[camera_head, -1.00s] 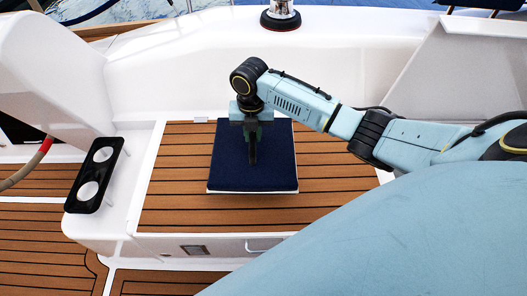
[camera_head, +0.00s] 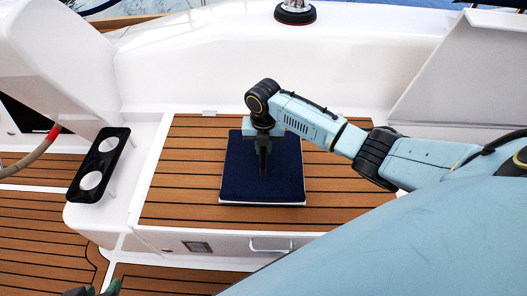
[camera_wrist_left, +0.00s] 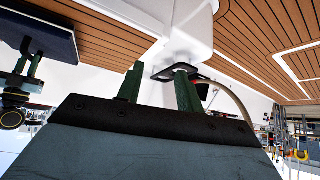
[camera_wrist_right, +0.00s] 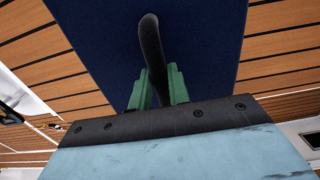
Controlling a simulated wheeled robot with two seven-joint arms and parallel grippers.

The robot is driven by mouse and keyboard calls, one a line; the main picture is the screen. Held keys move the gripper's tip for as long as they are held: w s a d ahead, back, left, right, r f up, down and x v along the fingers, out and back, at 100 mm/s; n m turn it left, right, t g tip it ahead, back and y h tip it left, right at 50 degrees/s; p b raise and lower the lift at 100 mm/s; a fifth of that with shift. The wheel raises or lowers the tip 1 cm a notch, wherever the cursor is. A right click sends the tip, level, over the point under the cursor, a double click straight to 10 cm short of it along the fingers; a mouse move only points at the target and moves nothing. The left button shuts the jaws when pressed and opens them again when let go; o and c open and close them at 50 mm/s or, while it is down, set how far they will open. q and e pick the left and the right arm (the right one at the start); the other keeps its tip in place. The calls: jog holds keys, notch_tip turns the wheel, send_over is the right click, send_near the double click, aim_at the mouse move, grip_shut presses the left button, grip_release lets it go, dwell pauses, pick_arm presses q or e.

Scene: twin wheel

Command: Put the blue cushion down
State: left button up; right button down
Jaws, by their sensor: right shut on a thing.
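The blue cushion (camera_head: 235,172) is a dark square pad with a pale lower edge, lying flat over the teak bench top (camera_head: 180,180). I cannot tell whether it touches the wood. My right gripper (camera_head: 263,165) is above its middle, shut on the cushion's black loop handle (camera_wrist_right: 152,50), as the right wrist view shows. The cushion (camera_wrist_left: 40,22) and part of my right gripper also show in the left wrist view. My left gripper (camera_wrist_left: 158,88) is open and empty, with its green fingers apart. Its tips just show at the bottom left of the head view (camera_head: 108,290).
A black two-hole cup holder (camera_head: 99,163) stands left of the bench. White moulded walls rise behind it. The bench front has a handle (camera_head: 270,246). Bare teak lies on both sides of the cushion. A steering-wheel rim (camera_head: 35,160) is at the far left.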

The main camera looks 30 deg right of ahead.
pick_arm(q)
jog(key=shift+w+d+r+t, duration=0.25)
jog(key=shift+w+r+t, duration=0.2)
jog(key=shift+w, duration=0.15)
jog(key=shift+w+d+r+t, duration=0.25)
jog(key=shift+w+r+t, duration=0.2)
jog(key=shift+w, duration=0.1)
pick_arm(e)
jog(key=shift+f, duration=0.55)
pick_arm(q)
jog(key=shift+f, duration=0.1)
jog(key=shift+w, duration=0.1)
pick_arm(e)
jog(key=shift+f, duration=0.2)
jog(key=c, duration=1.3)
grip_release()
jog(key=shift+r, duration=0.15)
